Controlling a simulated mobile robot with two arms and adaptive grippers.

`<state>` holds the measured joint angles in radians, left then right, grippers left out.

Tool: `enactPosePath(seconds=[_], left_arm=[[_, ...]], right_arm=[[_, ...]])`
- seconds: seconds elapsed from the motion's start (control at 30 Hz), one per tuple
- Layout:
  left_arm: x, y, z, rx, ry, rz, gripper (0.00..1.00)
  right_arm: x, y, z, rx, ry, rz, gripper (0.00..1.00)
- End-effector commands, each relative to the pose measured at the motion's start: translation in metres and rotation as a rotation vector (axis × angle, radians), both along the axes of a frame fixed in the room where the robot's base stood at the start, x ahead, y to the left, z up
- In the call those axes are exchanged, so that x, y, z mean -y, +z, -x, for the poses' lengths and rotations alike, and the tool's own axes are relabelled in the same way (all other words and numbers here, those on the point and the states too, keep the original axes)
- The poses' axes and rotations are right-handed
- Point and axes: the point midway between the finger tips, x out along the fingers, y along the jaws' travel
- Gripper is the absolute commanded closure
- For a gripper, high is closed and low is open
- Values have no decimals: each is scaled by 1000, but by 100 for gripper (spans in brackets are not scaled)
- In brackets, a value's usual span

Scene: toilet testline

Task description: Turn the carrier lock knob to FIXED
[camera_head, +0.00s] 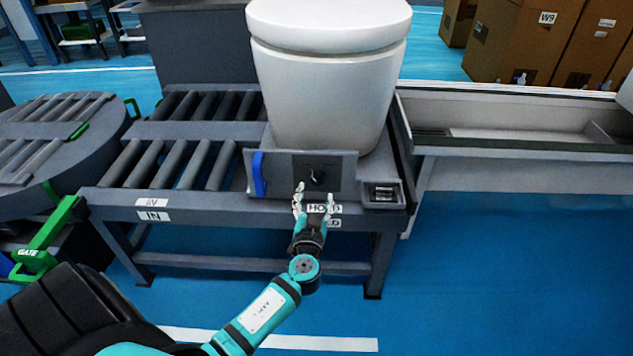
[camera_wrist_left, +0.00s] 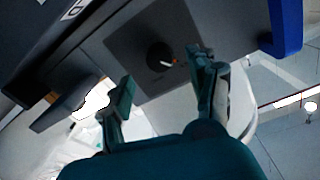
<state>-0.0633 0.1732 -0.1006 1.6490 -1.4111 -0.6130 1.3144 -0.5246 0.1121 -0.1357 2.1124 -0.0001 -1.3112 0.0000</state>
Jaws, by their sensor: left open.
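The carrier lock knob (camera_head: 318,177) is a small black dial on a dark panel (camera_head: 340,168) at the front of the carrier under the white toilet (camera_head: 325,85). In the left wrist view the knob (camera_wrist_left: 160,55) shows an orange-white pointer mark on one side; its label is too small to read. My left gripper (camera_head: 314,200) is open, with its fingers pointing at the panel just below the knob. In the left wrist view its two fingers (camera_wrist_left: 163,92) are spread, with the knob beyond their tips and apart from them. My right gripper is not in view.
A blue handle (camera_head: 258,174) stands left of the knob. A small dark box (camera_head: 382,193) sits to its right. Roller conveyors (camera_head: 170,162) run to the left, with a green GATE lever (camera_head: 45,240). A long trough (camera_head: 520,120) lies right. The front floor is clear.

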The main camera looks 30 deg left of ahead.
Motion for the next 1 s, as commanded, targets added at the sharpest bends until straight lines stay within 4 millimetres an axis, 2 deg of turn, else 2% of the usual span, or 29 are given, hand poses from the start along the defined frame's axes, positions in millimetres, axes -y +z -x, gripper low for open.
enactPosePath(seconds=[0.1, 0.3, 0.7, 1.0], left_arm=[[-12, 1, -21, 1, 2, -1, 41], [-23, 0, -43, 0, -1, 1, 41], [-27, -1, -49, -1, -1, 1, 41], [-26, -1, -49, -1, -1, 1, 80]], right_arm=[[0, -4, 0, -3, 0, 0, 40], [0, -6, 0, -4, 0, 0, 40], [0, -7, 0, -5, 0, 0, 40], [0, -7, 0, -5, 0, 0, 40]])
